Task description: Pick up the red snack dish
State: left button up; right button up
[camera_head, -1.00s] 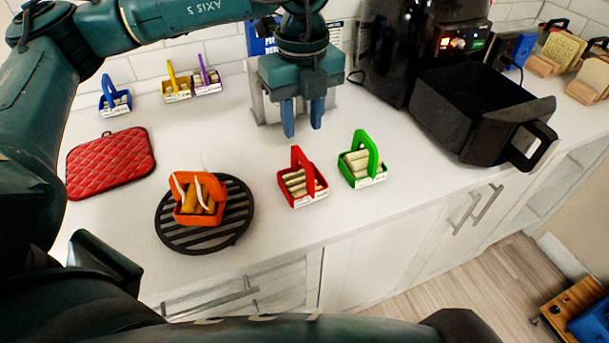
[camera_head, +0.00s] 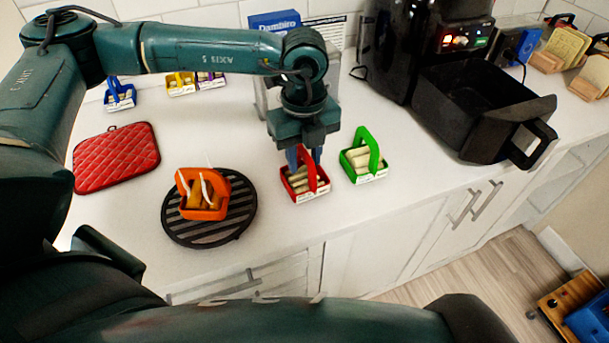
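The red snack dish (camera_head: 312,195) stands upright on the white counter, with a tall red handle and pale snack pieces inside. My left gripper (camera_head: 304,157) points down just behind and above it. Its two blue fingers are apart, with the lower ends partly hidden by the dish's handle. I cannot tell whether they touch the dish. The dish appears to rest on the counter. My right gripper is not in view.
A green dish (camera_head: 372,178) stands close on the right. An orange dish (camera_head: 205,213) sits on a black round trivet (camera_head: 246,221) to the left. A red quilted pad (camera_head: 116,157) lies farther left. A black open air-fryer drawer (camera_head: 455,130) stands at the right.

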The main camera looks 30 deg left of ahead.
pick_arm(q)
grip_shut()
jog(key=shift+r, duration=0.1)
dwell(1.1)
